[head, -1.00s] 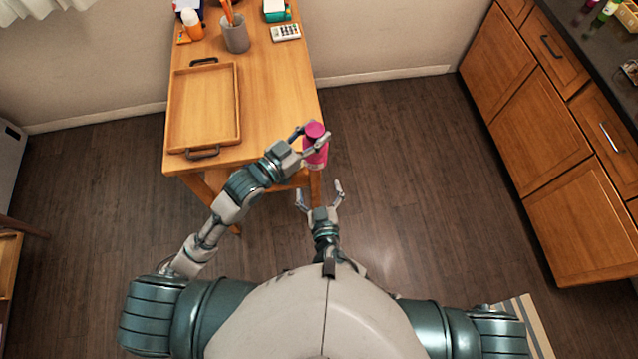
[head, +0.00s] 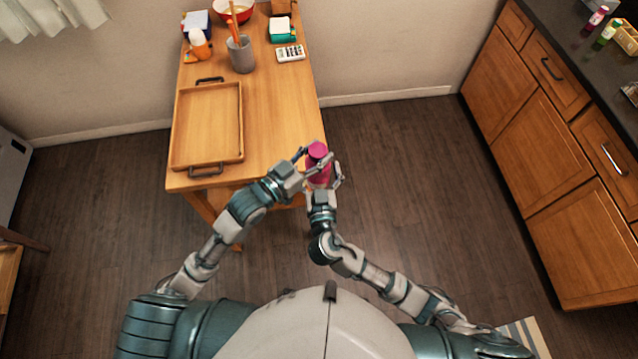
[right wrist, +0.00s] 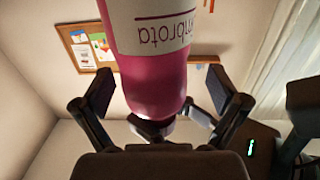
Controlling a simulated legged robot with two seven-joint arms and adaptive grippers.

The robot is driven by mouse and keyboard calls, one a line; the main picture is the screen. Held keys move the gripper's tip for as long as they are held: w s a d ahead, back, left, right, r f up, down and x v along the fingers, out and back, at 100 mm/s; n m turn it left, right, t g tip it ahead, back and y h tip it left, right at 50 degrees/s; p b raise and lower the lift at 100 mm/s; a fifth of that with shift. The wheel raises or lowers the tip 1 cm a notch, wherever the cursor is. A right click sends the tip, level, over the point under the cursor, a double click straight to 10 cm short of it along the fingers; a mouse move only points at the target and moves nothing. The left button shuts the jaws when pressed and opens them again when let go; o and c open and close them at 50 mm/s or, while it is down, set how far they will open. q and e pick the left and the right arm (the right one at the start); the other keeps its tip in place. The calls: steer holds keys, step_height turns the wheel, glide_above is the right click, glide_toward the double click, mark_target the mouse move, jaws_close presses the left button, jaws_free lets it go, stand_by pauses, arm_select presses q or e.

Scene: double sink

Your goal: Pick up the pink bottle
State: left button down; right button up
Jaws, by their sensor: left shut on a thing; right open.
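The pink bottle (head: 318,152) is held in the air at the table's near right corner. My left gripper (head: 314,164) is shut on it from the left, around its upper part. My right gripper (head: 322,186) is just below, with its fingers apart on both sides of the bottle's lower part. In the right wrist view the pink bottle (right wrist: 155,75) comes down between the open fingers of the right gripper (right wrist: 170,95). Its white label with dark letters shows there upside down.
The wooden table (head: 275,110) bears a wooden tray (head: 208,125), a grey cup (head: 241,55), a white calculator (head: 290,53) and an orange-and-white bottle (head: 199,42). Wooden cabinets (head: 545,150) with a dark counter stand at the right. The floor between is clear.

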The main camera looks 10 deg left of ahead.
steer(key=shift+w+a, duration=0.1)
steer(key=shift+w, duration=0.55)
arm_select(q)
steer(key=shift+d, duration=0.25)
arm_select(e)
steer(key=shift+w, duration=0.1)
steer(key=shift+d, duration=0.2)
arm_select(q)
steer(key=shift+s, duration=0.1)
arm_select(e)
steer(key=shift+a, duration=0.15)
steer(key=c, duration=1.3)
arm_select(q)
steer(key=c, duration=0.6)
jaws_free()
steer(key=shift+a, duration=0.1)
arm_select(e)
steer(key=shift+a, duration=0.1)
arm_select(q)
steer(key=shift+o, duration=0.2)
steer(key=shift+r, duration=0.15)
